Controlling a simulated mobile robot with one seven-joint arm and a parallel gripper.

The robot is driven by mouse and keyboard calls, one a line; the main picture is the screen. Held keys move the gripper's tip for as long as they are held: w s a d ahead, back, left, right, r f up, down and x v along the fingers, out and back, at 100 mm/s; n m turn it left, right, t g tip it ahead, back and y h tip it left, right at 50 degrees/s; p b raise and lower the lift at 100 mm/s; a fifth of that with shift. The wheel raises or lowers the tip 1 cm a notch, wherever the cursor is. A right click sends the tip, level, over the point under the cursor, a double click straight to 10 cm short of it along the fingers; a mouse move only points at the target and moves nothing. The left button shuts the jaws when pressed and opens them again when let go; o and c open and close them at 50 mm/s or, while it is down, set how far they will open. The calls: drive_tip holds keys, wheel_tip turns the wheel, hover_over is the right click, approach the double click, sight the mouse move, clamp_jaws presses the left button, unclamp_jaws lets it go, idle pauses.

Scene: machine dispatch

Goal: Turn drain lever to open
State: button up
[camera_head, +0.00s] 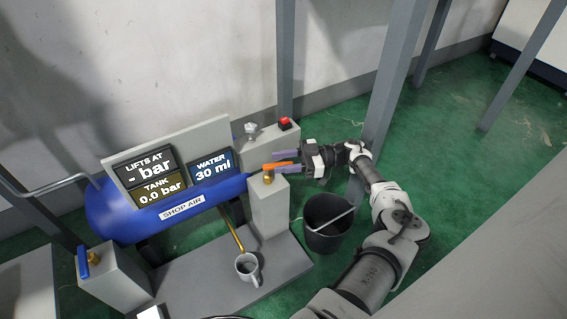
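An orange lever (277,165) sits on a brass valve (268,178) on top of a grey pedestal (269,208); it looks like the drain lever, though no label shows. It points right, toward my gripper (277,162). My gripper reaches in from the right with its two fingers apart, one on the far side and one on the near side of the lever. I cannot tell whether either finger touches it. The blue tank (120,222) is marked SHOP AIR. A brass pipe (237,236) slopes down toward a grey mug (248,268).
Displays read TANK 0.0 bar (159,190) and WATER 30 ml (212,167). A blue lever (83,262) is at the left. A red button (285,123) and a grey knob (251,129) sit behind. A dark bucket (327,224) and a grey post (391,85) stand close to my arm.

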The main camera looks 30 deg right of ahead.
sight(283, 164)
wheel_tip(283, 164, up, 19)
drive_tip(key=p, duration=0.6)
drive_tip(key=shift+f, duration=0.15)
drive_tip(key=shift+c, duration=0.5)
